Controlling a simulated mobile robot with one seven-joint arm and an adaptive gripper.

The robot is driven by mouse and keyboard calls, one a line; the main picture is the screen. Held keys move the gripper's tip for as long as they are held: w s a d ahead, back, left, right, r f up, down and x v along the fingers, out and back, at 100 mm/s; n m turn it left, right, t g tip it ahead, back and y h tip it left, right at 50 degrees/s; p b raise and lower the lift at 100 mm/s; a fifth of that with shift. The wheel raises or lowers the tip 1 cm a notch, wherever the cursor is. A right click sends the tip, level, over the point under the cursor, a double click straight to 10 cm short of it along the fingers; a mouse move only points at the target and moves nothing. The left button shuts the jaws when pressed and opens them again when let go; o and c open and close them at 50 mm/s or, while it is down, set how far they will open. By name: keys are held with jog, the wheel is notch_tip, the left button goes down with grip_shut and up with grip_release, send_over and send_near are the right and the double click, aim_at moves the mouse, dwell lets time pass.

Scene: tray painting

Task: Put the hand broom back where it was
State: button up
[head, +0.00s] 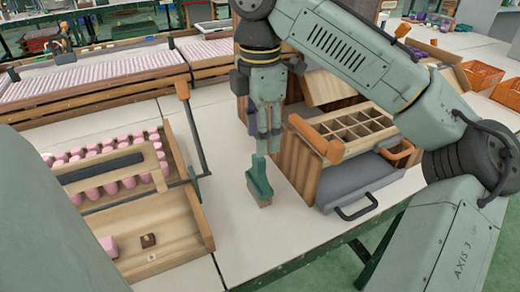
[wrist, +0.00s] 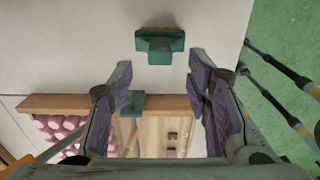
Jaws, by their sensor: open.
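The hand broom (head: 258,180) is green with a tan lower edge and stands on the white table, right of the wooden tray with pink pieces. In the wrist view a green piece that looks like the broom (wrist: 160,45) lies above the gap between my fingers, on bare table. My gripper (head: 265,145) points down just above the broom in the head view. Its two purple-padded fingers (wrist: 163,95) are apart with nothing held between them. I cannot tell from the head view how much height separates fingertips and broom.
The wooden tray (head: 190,215) with pink pieces is at left, with a dark upright bracket (head: 197,130) on its edge. A wooden box with a compartment rack (head: 345,145) and a grey drawer-like bin (head: 360,185) stand at right.

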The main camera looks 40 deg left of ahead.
notch_tip(320, 180, up, 6)
jog(key=shift+f+p, duration=0.2)
jog(key=shift+p, duration=0.1)
jog(key=shift+s, duration=0.1)
dwell(0.4)
